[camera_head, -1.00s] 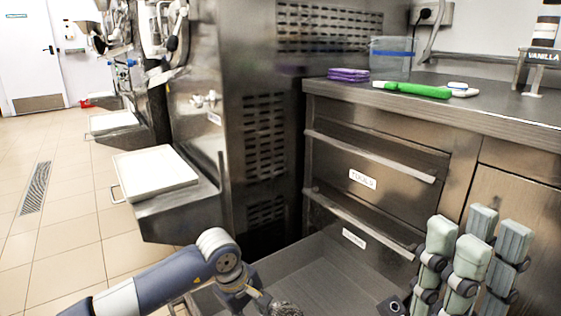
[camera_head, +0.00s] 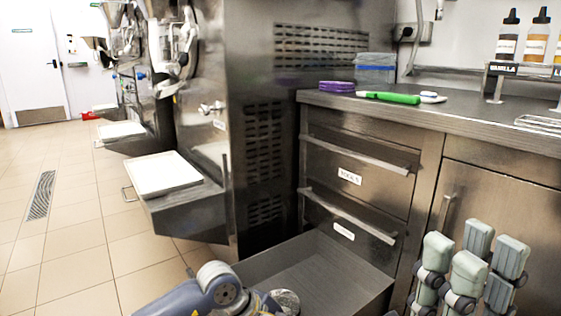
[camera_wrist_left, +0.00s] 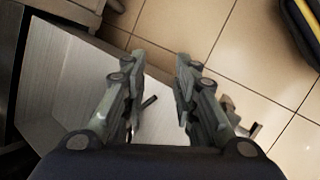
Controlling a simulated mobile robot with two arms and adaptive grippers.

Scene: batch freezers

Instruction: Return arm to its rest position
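My left arm (camera_head: 205,293) comes in at the bottom of the head view, in front of the open bottom drawer; its fingertips are not clear there. In the left wrist view, my left gripper (camera_wrist_left: 155,65) has two fingers apart with nothing held between them. They hang above a grey metal surface and the tiled floor. My right gripper (camera_head: 472,262) stands at the lower right of the head view with its pale grey-green finger pads pointing up. Its fingers are apart and hold nothing that I can see.
The open drawer (camera_head: 310,274) juts out below two shut drawer fronts. The counter (camera_head: 470,125) carries a purple cloth stack (camera_head: 337,86), a green-handled tool (camera_head: 390,97), a clear container (camera_head: 375,68) and bottles. A freezer with a white tray (camera_head: 163,174) stands left. Floor at left is clear.

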